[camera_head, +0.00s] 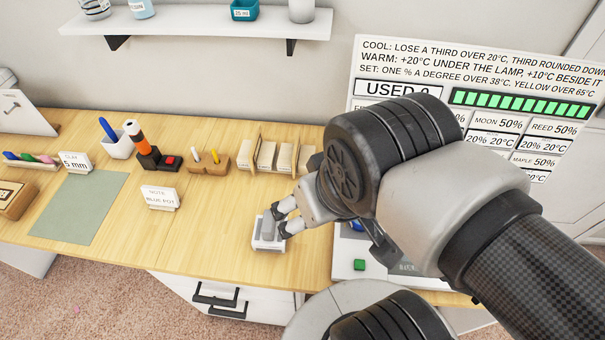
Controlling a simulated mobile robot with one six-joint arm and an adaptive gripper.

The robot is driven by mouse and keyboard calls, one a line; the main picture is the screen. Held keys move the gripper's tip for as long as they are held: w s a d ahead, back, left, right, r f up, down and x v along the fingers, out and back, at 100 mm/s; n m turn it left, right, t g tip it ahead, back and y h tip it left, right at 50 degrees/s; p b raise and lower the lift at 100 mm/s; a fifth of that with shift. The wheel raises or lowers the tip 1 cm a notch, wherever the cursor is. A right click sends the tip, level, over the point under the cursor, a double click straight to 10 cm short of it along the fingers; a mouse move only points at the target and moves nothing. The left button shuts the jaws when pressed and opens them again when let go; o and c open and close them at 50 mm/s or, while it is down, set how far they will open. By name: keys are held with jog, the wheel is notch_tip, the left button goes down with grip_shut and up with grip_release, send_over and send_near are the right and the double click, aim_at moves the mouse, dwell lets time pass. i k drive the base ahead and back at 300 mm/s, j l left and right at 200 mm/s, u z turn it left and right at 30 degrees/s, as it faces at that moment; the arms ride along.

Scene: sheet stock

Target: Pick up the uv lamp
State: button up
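A small grey upright body in a white holder (268,246) stands on the wooden table near its front edge. It looks like the uv lamp (267,228), but it bears no readable label. My gripper (280,221) reaches in from the right, its two dark fingertips apart and right at the grey body. The fingertips overlap its right side in this view. I cannot tell whether they touch it. The grey body still sits in its holder.
Left of it stand a "NOTE BLUE POT" card (160,197), an orange and black tool on a stand (139,140), a wooden pen block (207,164) and a card rack (273,156). A white device with a green button (359,265) lies right. The table (215,230) between is clear.

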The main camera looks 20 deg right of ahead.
aim_at(266, 237)
jog(key=j+z, duration=0.35)
jog(key=z, duration=0.15)
jog(key=j+z, duration=0.35)
jog(key=z, duration=0.15)
